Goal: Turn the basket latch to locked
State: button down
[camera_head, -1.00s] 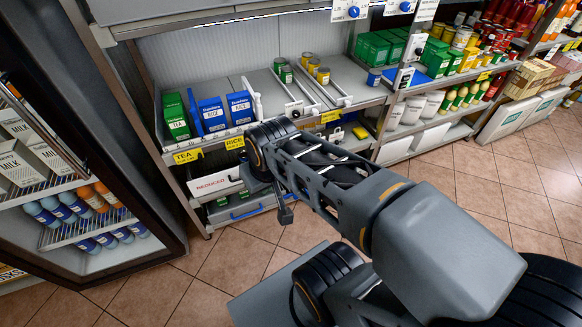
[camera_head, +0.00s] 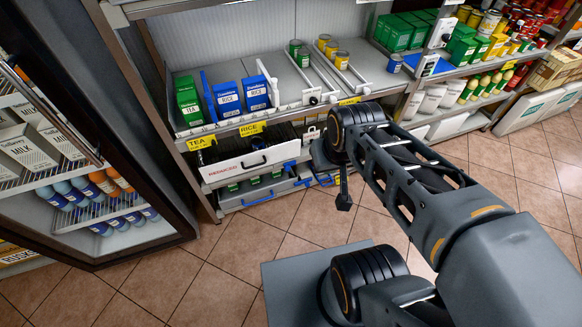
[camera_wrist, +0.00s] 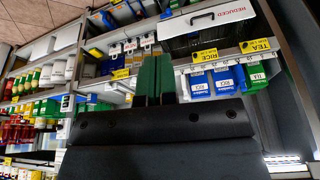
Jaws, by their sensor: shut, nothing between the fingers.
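The basket latch cannot be made out for certain. Under the shelf in the head view there is a white bin front (camera_head: 250,163) marked REDUCED and, below it, a grey basket front with a blue handle (camera_head: 259,198). More small blue parts (camera_head: 325,180) show to its right, close beside my arm. In the wrist view, my gripper (camera_wrist: 156,62) has its two green fingers together, empty, pointing toward the shelf fronts. The REDUCED bin front (camera_wrist: 208,20) is ahead and to the right of the fingers, apart from them. My arm hides part of the lower shelf.
Tea and rice boxes (camera_head: 228,100) and several cans stand on the shelf above. An open cooler with milk and bottles (camera_head: 86,190) stands at left. Stocked shelves (camera_head: 470,70) run along the right. The tiled floor (camera_head: 190,280) in front is clear.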

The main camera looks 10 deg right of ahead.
aim_at(286, 166)
jog(key=k, duration=1.2)
jog(key=u, duration=0.9)
jog(key=i, duration=0.75)
jog(key=u, duration=0.4)
jog(key=i, duration=0.85)
jog(key=z, duration=0.85)
jog(key=i, duration=0.5)
jog(key=z, duration=0.5)
